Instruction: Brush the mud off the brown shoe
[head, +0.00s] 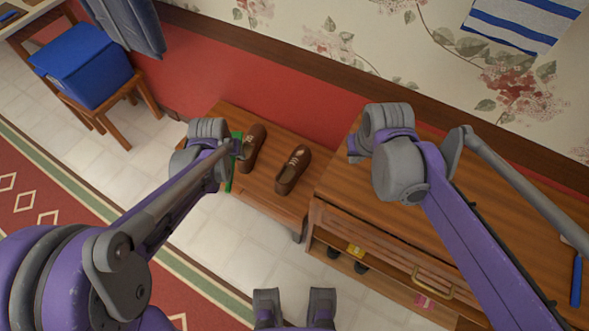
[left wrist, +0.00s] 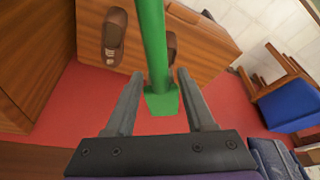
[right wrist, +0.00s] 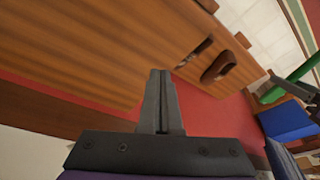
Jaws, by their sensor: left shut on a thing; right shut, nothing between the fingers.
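Two brown shoes, a left one (head: 253,148) and a right one (head: 293,169), stand side by side on a low wooden bench (head: 262,190). They also show in the left wrist view (left wrist: 114,38). Mud cannot be made out at this size. My left gripper (left wrist: 160,74) is shut on a long green tool (left wrist: 152,40), seemingly the brush; its bristles are not clear. In the head view the green tool (head: 236,175) is beside the left shoe, partly hidden by my wrist; contact cannot be told. My right gripper (right wrist: 160,72) is shut and empty above the wooden cabinet.
A wooden cabinet (head: 345,190) with an open front stands right of the bench, with a yellow item (head: 355,250) and dark shoes inside. A blue object (head: 576,280) lies on its top. A blue box (head: 85,65) sits on a chair at left. The red wall lies behind.

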